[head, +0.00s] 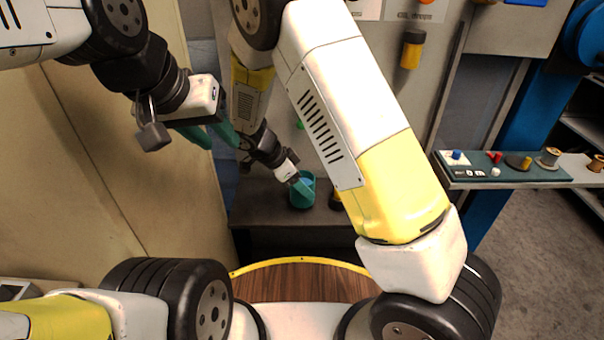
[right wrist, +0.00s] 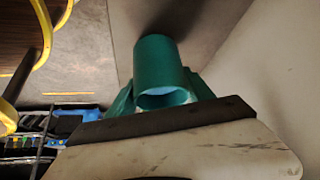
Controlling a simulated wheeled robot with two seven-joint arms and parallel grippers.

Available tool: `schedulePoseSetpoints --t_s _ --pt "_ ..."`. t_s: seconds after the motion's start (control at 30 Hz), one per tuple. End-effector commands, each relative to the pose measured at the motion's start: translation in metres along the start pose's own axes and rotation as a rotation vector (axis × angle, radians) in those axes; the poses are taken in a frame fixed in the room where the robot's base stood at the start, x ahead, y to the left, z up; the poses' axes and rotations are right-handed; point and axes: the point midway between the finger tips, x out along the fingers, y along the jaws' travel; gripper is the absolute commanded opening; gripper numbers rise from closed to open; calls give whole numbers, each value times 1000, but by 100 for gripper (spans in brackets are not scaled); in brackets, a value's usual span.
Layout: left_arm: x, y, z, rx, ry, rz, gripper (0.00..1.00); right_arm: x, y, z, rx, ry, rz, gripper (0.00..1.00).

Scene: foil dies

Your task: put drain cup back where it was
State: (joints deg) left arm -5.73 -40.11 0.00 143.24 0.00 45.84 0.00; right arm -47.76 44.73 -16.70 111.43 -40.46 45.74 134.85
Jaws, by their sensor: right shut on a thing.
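The drain cup (head: 301,201) is a teal, open-topped cup with something light blue showing inside. It is upright at the dark shelf in the head view; I cannot tell whether its base touches. My right gripper (head: 301,186) is shut on it. In the right wrist view the cup (right wrist: 160,65) sits between the teal fingers, its open rim toward the camera. My left gripper (head: 221,142) is at the upper left in the head view, its teal fingers apart and empty, away from the cup.
The dark shelf (head: 265,205) stands against a grey panel. A dark object (head: 336,198) is just right of the cup, partly hidden by my right arm. A tray (head: 500,172) with small parts is at right. A round wooden top (head: 300,283) is in front.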

Motion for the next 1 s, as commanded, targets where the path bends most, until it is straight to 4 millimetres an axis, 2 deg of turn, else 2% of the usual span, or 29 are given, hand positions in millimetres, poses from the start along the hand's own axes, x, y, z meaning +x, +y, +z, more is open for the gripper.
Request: schedulePoseSetpoints --t_s 0.2,0.53,0.57,0.63,0.67,1.0 --pt "0 0 0 0 0 0 36 24 1 14 -1 1 2 11" --pt "0 0 0 0 0 0 36 26 1 16 -1 1 0 11" --pt "0 0 0 0 0 0 36 26 1 17 0 0 0 64" --pt "0 0 0 0 0 0 36 26 1 16 0 0 0 78" --pt "0 0 0 0 0 0 36 26 1 16 0 0 0 82" --pt "0 0 0 0 0 0 36 24 1 15 0 0 0 82"
